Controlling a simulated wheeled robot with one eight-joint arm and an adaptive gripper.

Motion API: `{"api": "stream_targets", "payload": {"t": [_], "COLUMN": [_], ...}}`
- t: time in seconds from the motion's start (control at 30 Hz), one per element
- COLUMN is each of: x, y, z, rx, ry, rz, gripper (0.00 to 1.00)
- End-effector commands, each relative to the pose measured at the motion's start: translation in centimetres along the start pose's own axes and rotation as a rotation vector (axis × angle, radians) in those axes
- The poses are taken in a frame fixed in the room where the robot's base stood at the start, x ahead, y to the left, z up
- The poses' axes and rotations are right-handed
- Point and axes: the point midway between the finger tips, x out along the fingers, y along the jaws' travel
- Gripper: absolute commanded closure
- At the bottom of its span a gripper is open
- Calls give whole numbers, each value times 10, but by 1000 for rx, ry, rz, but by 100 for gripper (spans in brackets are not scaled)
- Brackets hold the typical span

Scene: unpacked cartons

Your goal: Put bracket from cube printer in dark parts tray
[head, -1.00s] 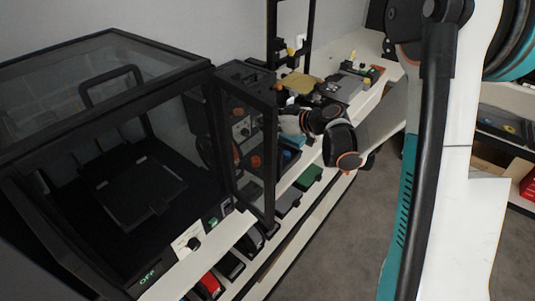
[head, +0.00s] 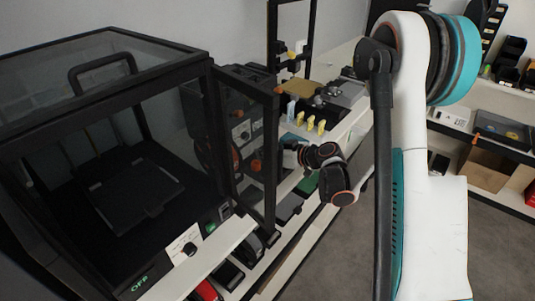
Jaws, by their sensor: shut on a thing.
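The cube printer (head: 62,99) stands at left with its dark-framed glass door (head: 262,160) swung open. Its build plate (head: 136,194) looks bare. My gripper (head: 289,143) is beyond the door, over the side of the bench, and partly hidden by the door frame and my wrist. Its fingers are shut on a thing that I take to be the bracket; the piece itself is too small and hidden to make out. I cannot clearly pick out the dark parts tray, as the door and my wrist cover the area below the gripper.
Several yellow upright pieces (head: 310,123) stand on the bench beyond my gripper. A dark frame machine with a tan plate is behind them. A green bin (head: 307,184) and dark bins (head: 287,208) sit at the bench's front side. Grey floor (head: 318,252) is open at right.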

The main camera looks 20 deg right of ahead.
Motion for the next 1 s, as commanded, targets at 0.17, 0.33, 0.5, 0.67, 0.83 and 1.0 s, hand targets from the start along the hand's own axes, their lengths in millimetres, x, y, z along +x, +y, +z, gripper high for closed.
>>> {"api": "stream_targets", "payload": {"t": [0.17,0.33,0.5,0.67,0.83,1.0], "x": [1,1,1,0,-12,-45], "y": [0,0,0,0,1,2], "z": [1,2,2,1,-2,-3], "rx": [0,0,0,0,1,2], "ry": [0,0,0,0,0,0], "rz": [0,0,0,0,2,5], "gripper": [82,51,51,51,51,51]}}
